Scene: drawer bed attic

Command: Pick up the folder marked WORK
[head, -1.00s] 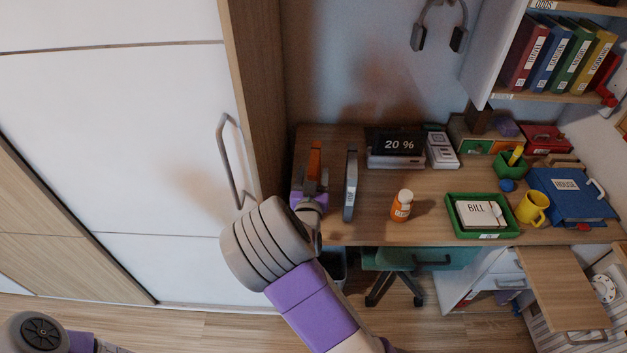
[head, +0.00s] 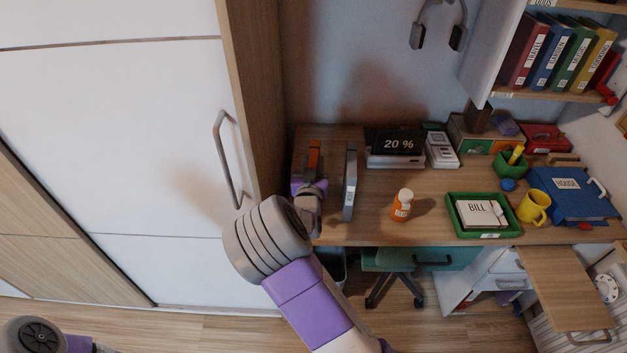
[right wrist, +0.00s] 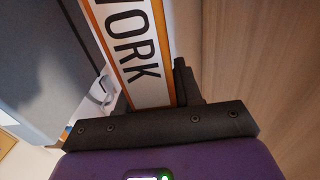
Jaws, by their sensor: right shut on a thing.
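The orange folder (head: 314,155) stands upright at the left end of the desk, partly hidden by my right gripper. In the right wrist view its white label (right wrist: 130,45) is framed in orange and reads "ORK", with the first letter cut off. My right gripper (head: 313,184) is shut on the orange folder; one dark finger shows beside the label in the right wrist view. I cannot tell whether the folder's base touches the desk. My left gripper is out of view.
A grey folder (head: 349,184) stands just right of my right gripper on the desk (head: 375,215). An orange bottle (head: 402,205) and a green tray (head: 483,235) are further right. The wardrobe's side panel (head: 258,100) rises close on the left.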

